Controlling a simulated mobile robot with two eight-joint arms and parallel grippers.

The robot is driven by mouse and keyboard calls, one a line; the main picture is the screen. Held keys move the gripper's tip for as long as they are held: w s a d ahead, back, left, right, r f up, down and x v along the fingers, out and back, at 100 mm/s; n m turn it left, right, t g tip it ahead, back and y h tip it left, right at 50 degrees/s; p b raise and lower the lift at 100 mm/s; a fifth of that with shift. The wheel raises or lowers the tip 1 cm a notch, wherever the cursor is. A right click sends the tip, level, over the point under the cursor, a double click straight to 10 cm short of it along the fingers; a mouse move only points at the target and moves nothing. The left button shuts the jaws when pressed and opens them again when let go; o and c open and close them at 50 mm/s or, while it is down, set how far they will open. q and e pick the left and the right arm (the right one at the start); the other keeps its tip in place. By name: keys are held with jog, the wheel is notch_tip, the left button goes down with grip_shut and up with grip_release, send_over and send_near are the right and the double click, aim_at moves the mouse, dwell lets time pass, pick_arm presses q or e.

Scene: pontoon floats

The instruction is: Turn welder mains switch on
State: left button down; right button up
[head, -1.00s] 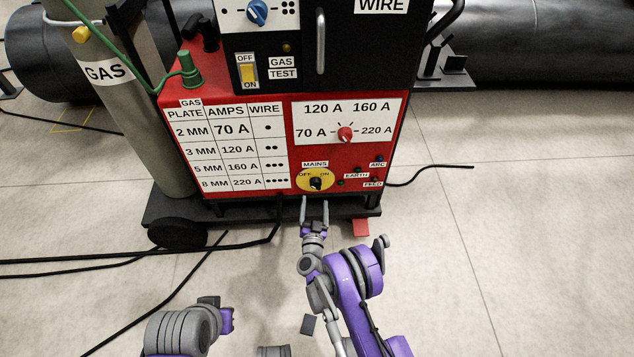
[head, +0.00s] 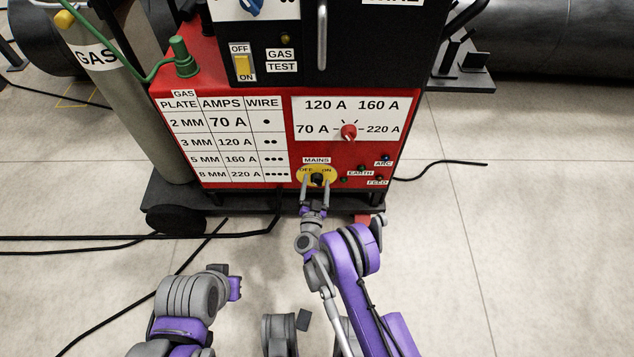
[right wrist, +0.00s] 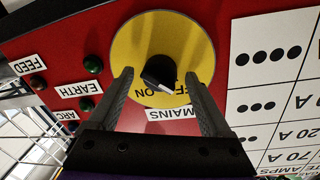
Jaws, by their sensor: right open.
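The mains switch is a black knob (head: 317,179) on a yellow disc (head: 331,174), low on the red welder front (head: 345,156), under the MAINS label. OFF is printed at the disc's upper left and ON at its upper right. My right gripper (head: 316,187) is open, its fingers on either side of the knob. In the right wrist view, which is upside down, the black knob (right wrist: 161,69) with a white mark lies between the open fingertips (right wrist: 158,76). I cannot tell whether they touch it, or its exact setting. My left gripper does not show, only arm parts.
A red amps knob (head: 348,132) is above the switch, and small lamps (head: 361,168) are to its right. The yellow gas test switch (head: 243,67) is higher up. A grey gas cylinder (head: 150,130) stands at left. Black cables (head: 120,238) cross the floor.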

jog(key=c, duration=1.3)
jog(key=shift+a+m, duration=0.1)
jog(key=shift+m, duration=0.2)
jog(key=m, duration=0.3)
jog(key=shift+r+p, duration=0.1)
jog(key=shift+p, duration=0.3)
jog(key=m, duration=0.4)
jog(key=shift+m+g+y, duration=0.3)
jog(key=shift+m+g, duration=0.1)
jog(key=m, duration=0.4)
jog(key=shift+y, duration=0.3)
grip_shut()
grip_release()
jog(key=shift+d+m+y+b, duration=0.15)
jog(key=shift+d+m+b, duration=0.05)
jog(key=shift+m, duration=0.9)
jog(key=shift+d+m+y+b, duration=0.15)
jog(key=shift+d+m+b, duration=0.05)
jog(key=shift+m, duration=0.9)
